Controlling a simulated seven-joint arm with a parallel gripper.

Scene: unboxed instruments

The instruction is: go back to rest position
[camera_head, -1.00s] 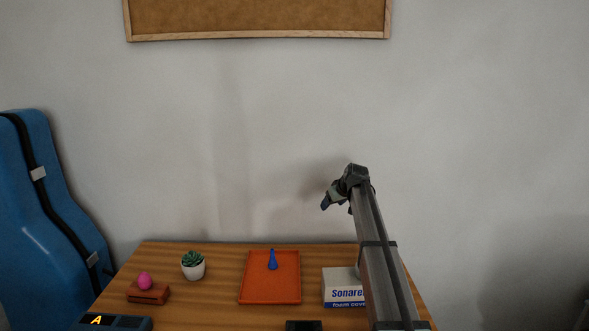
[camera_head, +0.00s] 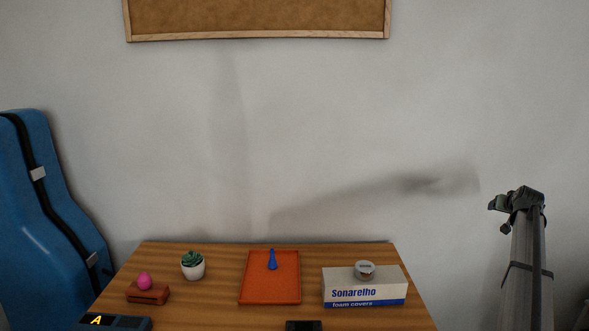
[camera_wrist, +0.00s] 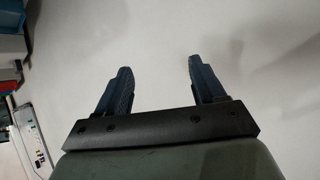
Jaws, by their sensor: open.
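My gripper (camera_wrist: 158,82) is open and empty in the wrist view, its two dark fingers apart with only a pale plain surface beyond them.
An orange tray (camera_head: 270,290) holds a blue pawn-shaped piece (camera_head: 272,260). A white Sonarelho box (camera_head: 390,283) carries a small round tin (camera_head: 364,270). A potted succulent (camera_head: 193,266), a pink egg-like object (camera_head: 145,281) on a reddish-brown block (camera_head: 148,295), and a blue instrument case (camera_head: 45,220) are left.

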